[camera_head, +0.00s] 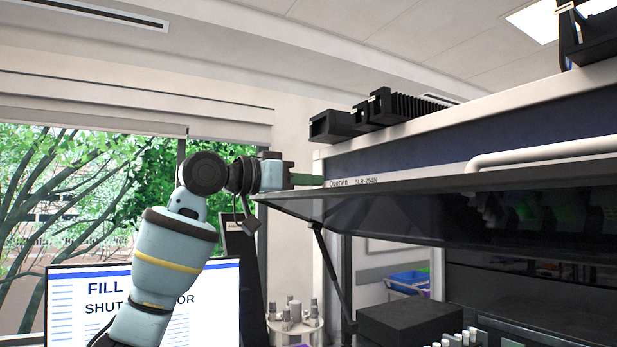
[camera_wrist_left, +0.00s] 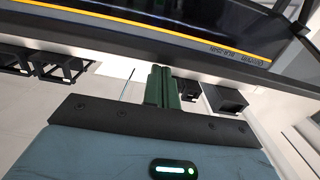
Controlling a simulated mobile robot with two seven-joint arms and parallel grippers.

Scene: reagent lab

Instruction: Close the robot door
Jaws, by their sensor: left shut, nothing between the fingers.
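The robot door (camera_head: 430,218) is a dark, see-through panel on the front of the Quorvin cabinet (camera_head: 350,163). It is swung up and stands out nearly level, with a thin strut (camera_head: 326,262) below its left end. My left gripper (camera_head: 312,180) is at the door's upper left corner, beside the cabinet's label. Its green fingers are shut and empty, and in the left wrist view (camera_wrist_left: 160,75) their tips are close to a dark edge. I cannot tell whether they touch it. My right gripper is not in view.
Black racks (camera_head: 365,115) sit on the cabinet's top. A white handle bar (camera_head: 545,152) runs along the right front. Below the door are a dark block (camera_head: 410,320) and small vials. A monitor (camera_head: 215,290) and a bottle rack (camera_head: 293,325) stand at lower left.

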